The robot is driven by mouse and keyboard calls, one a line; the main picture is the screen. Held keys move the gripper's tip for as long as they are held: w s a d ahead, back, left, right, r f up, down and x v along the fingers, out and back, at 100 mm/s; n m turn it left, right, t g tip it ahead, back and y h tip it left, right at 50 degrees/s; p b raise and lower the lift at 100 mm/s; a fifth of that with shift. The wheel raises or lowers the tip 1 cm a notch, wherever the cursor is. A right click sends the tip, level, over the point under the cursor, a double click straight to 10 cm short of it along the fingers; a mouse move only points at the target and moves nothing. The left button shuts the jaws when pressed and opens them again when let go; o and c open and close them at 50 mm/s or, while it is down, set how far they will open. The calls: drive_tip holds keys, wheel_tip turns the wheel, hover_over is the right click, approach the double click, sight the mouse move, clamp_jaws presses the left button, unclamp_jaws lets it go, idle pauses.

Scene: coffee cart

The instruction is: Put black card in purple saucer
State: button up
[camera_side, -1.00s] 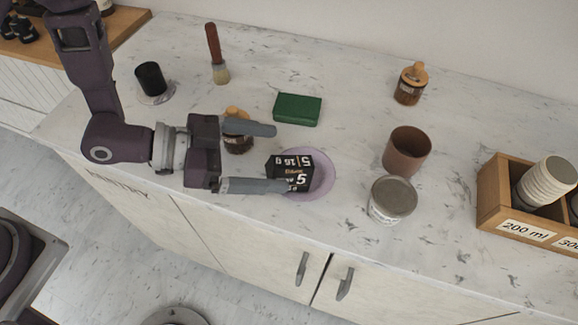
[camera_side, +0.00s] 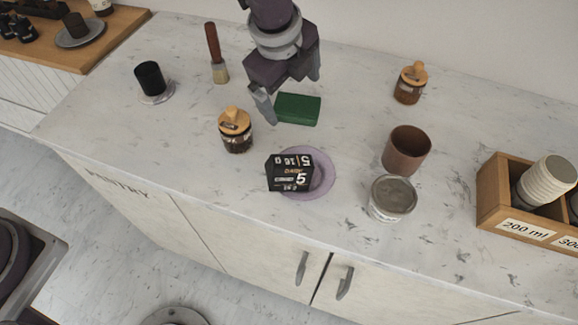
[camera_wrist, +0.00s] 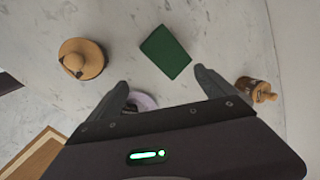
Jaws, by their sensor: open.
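The black card (camera_side: 289,172), a small black box-like piece with white print, rests on the left part of the purple saucer (camera_side: 325,180), tilted and overlapping its rim. The saucer lies on the marble counter near its front edge. My gripper (camera_side: 268,98) is open and empty, above the counter behind the saucer and beside the green box (camera_side: 298,109), apart from the card. In the wrist view my gripper (camera_wrist: 163,82) shows two spread fingers.
Two lidded jars (camera_side: 236,130) (camera_side: 410,83) stand left of and behind the saucer. A brown cup (camera_side: 407,150) and a grey-lidded tin (camera_side: 392,198) stand to its right. A brush (camera_side: 216,55) and a black cup (camera_side: 150,79) are back left. A wooden cup box (camera_side: 530,205) is far right.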

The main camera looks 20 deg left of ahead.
sight(303, 159)
drive_tip(key=s+d+r+m+g+y, duration=0.1)
drive_tip(key=s+d+r+m+g, duration=0.15)
drive_tip(key=s+m, duration=0.2)
drive_tip(key=s+d+r+m+g, duration=0.2)
drive_tip(key=s+d+r+m, duration=0.1)
drive_tip(key=s, duration=0.2)
drive_tip(key=shift+g, duration=0.35)
drive_tip(key=f, duration=0.3)
drive_tip(key=s+a+f, duration=0.1)
drive_tip(key=f, duration=0.7)
drive_tip(key=shift+s+a+f, duration=0.2)
drive_tip(key=shift+a, duration=0.15)
drive_tip(key=shift+r, duration=0.15)
drive_tip(key=c, duration=1.7)
wheel_tip(303, 159, up, 9)
drive_tip(key=shift+w+d+f, duration=0.1)
drive_tip(key=shift+c, duration=1.1)
drive_tip(key=shift+w+d+r+n+t+h, duration=0.25)
drive_tip(key=shift+d+r+n+t, duration=0.1)
drive_tip(key=shift+n, duration=0.3)
drive_tip(key=shift+w+d+r+n+t+h, duration=0.25)
drive_tip(key=shift+r+n, duration=0.05)
drive_tip(key=shift+n, duration=0.6)
drive_tip(key=f, duration=1)
drive_tip(key=shift+w+d, duration=0.15)
drive_tip(key=shift+d, duration=0.05)
